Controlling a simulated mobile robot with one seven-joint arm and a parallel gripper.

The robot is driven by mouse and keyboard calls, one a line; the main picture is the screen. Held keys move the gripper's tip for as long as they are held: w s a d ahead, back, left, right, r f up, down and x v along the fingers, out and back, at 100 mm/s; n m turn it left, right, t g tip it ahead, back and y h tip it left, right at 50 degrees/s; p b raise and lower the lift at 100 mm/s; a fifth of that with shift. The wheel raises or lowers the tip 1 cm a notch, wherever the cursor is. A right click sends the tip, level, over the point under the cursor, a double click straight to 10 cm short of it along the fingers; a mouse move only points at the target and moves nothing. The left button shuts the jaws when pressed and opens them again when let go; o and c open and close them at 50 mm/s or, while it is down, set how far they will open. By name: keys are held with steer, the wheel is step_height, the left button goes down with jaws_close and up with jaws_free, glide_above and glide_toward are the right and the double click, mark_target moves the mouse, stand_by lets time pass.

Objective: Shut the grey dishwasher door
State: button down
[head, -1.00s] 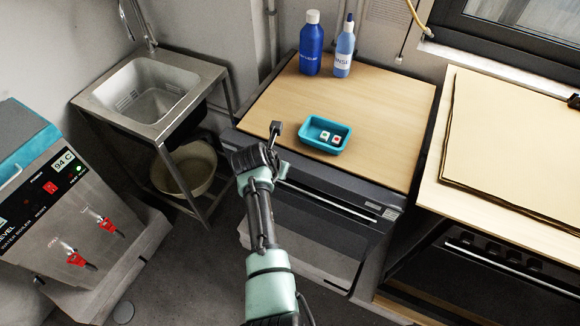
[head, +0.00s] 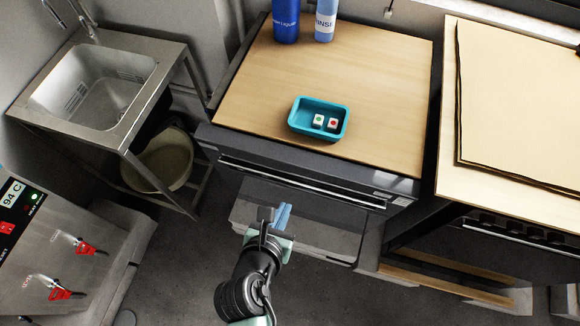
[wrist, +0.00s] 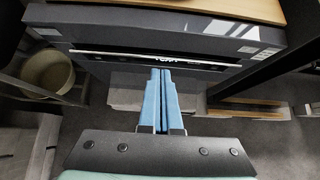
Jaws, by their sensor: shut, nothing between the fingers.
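The grey dishwasher door (head: 290,185) is the dark front under the wooden worktop, with a long bright bar handle across its upper part. The door also shows in the wrist view (wrist: 130,42), ahead of the fingers. I cannot tell how far it stands open. My gripper (head: 281,212) is in front of the door, below the handle in the head view. In the wrist view its two blue fingers (wrist: 160,82) are pressed together, empty, with their tips just below the handle bar. I cannot tell whether they touch the door; my gripper hides part of the area below.
A teal tray (head: 295,122) with two small cubes sits near the worktop's front edge, with two blue bottles behind. A steel sink stand (head: 165,95) and a bowl (head: 157,160) are left. An oven unit (head: 480,235) is right. Some floor is clear in front.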

mark_target(301, 169)
steer(key=x, duration=0.4)
steer(key=w+r+x, duration=0.1)
steer(key=x, duration=0.6)
steer(key=shift+w+d+r, duration=0.15)
steer(key=shift+w+d, duration=0.35)
steer(key=shift+w, duration=0.35)
